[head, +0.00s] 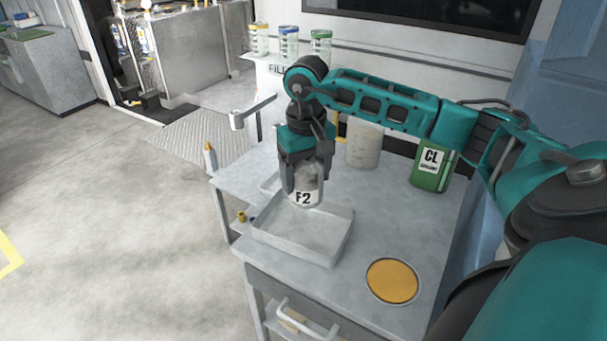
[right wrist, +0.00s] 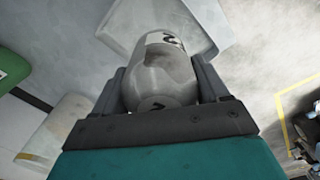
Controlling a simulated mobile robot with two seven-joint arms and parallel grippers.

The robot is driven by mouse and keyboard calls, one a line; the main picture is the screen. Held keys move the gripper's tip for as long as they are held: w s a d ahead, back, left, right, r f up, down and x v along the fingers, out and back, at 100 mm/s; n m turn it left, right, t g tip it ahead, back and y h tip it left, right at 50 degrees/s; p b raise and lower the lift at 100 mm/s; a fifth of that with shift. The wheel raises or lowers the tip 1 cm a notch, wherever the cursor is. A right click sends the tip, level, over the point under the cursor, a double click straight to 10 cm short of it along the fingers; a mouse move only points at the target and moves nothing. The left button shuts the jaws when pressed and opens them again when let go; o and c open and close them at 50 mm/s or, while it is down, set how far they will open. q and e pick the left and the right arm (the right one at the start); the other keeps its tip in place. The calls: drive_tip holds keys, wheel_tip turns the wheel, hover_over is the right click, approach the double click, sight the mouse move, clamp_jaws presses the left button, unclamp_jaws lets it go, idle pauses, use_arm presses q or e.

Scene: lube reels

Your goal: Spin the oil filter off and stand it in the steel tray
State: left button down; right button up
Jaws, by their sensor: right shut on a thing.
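The oil filter (head: 305,190) is a grey-white can with a black "F2" label. My right gripper (head: 303,188) is shut on it and holds it upright over the back part of the steel tray (head: 291,247). In the right wrist view the filter (right wrist: 160,70) sits between the two fingers, and the tray (right wrist: 207,25) shows beyond it. Whether the filter's bottom touches the tray floor I cannot tell. The tray is shallow, looks empty otherwise and stands on the grey workbench. My left gripper is not in view.
A green "CL" can (head: 431,167) and a pale cylindrical container (head: 364,145) stand at the bench's back. An orange round disc (head: 392,281) lies at the front right. Several lidded jars (head: 289,42) stand on a shelf behind.

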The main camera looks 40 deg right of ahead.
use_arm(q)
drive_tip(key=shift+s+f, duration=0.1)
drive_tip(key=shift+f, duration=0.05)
use_arm(e)
drive_tip(key=shift+f, duration=0.1)
